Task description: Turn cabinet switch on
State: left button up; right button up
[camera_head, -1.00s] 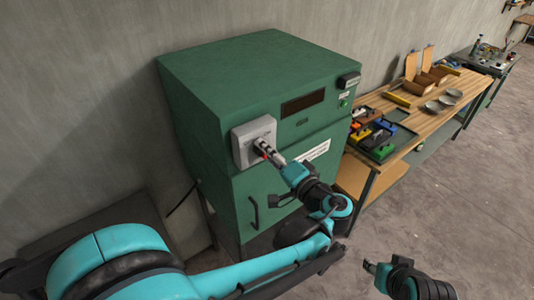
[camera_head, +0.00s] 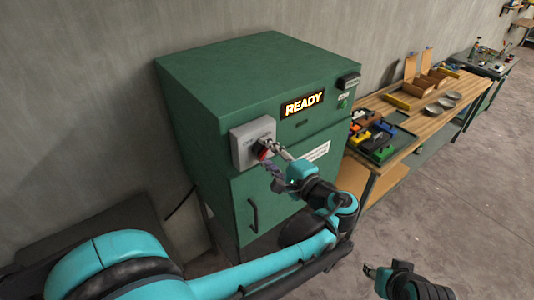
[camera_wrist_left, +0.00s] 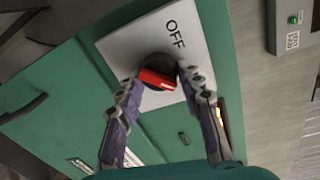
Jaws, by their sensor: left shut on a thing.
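The green cabinet (camera_head: 255,75) stands against the wall, with a grey switch plate (camera_head: 240,147) on its front. The switch (camera_head: 264,153) has a red handle on a dark round base; in the left wrist view the red handle (camera_wrist_left: 157,79) lies at a slant, with "OFF" printed beside it. My left gripper (camera_head: 266,156) is at the switch, its two fingers on either side of the handle and shut on it. The cabinet display (camera_head: 303,104) is lit and reads "READY". My right gripper (camera_head: 369,271) is away from the cabinet at lower right; its jaws are unclear.
A wooden workbench (camera_head: 445,115) to the right carries a tray of coloured parts (camera_head: 375,140), metal bowls (camera_head: 447,102) and wooden boxes. The cabinet door has a dark handle (camera_head: 253,215). The floor on the right is clear.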

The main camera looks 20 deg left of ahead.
dwell(0.4)
pick_arm(q)
jog(key=o, duration=1.1)
jog(key=shift+o, duration=0.2)
jog(key=v, duration=1.2)
jog(key=s+a+f+n+g+h+b, duration=0.1)
jog(key=a+f+g+h+b, duration=0.2)
jog(key=a+f, duration=0.4)
jog(key=s+a+f+n+g+h+b, duration=0.15)
jog(key=a+f+b, duration=0.35)
jog(key=f, duration=0.5)
jog(key=s+f+n+h+b, duration=0.3)
jog(key=f+h+b, duration=0.1)
jog(key=f, duration=0.3)
jog(key=s+f+n+t+h+b, duration=0.1)
jog(key=s+f+n+h+b, duration=0.3)
jog(key=f, duration=0.4)
jog(key=shift+s+a+h, duration=0.2)
jog(key=shift+h, duration=0.35)
